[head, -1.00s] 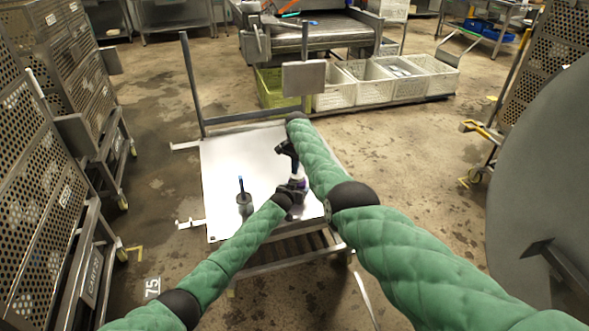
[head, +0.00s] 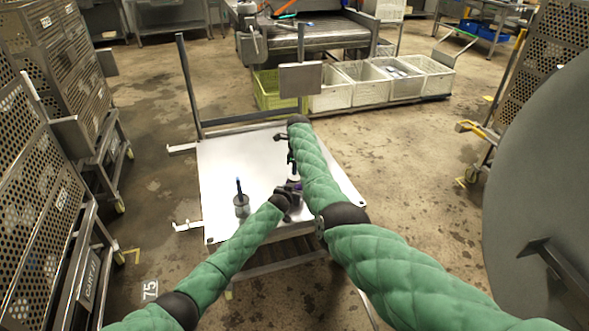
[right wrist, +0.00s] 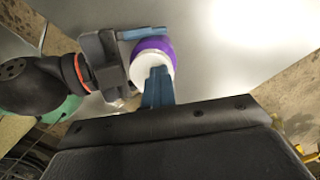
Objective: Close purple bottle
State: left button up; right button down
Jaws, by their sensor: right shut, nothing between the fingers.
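The purple bottle (right wrist: 151,50) stands on the white-topped table, with a round white top facing the right wrist camera. In the head view the bottle (head: 295,185) is small and mostly covered by my grippers. My left gripper (head: 289,194) is at the bottle's side. In the right wrist view one blue finger of the left gripper (right wrist: 145,33) lies along the bottle, and it appears shut on it. My right gripper (right wrist: 158,88) is shut and empty, its blue fingertips right at the white top. Whether they touch it I cannot tell.
A small grey pot (head: 241,207) with a thin blue-tipped upright stands on the table (head: 225,165), left of the bottle. Perforated carts (head: 50,190) line the left side. Pale crates (head: 400,75) stand behind, and a large grey disc (head: 545,190) is at the right.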

pick_arm(q)
jog(key=shift+w+a+r, duration=0.1)
jog(key=shift+w+r, duration=0.1)
jog(key=shift+r, duration=0.2)
pick_arm(e)
jog(key=c, duration=2.1)
grip_release()
jog(key=shift+s+f, duration=0.15)
jog(key=shift+f, duration=0.2)
jog(key=o, duration=0.3)
jog(key=shift+d, duration=0.1)
jog(key=shift+o, duration=0.2)
pick_arm(q)
jog(key=shift+s+f, duration=0.15)
jog(key=shift+f, duration=0.1)
pick_arm(e)
jog(key=shift+r, duration=2.5)
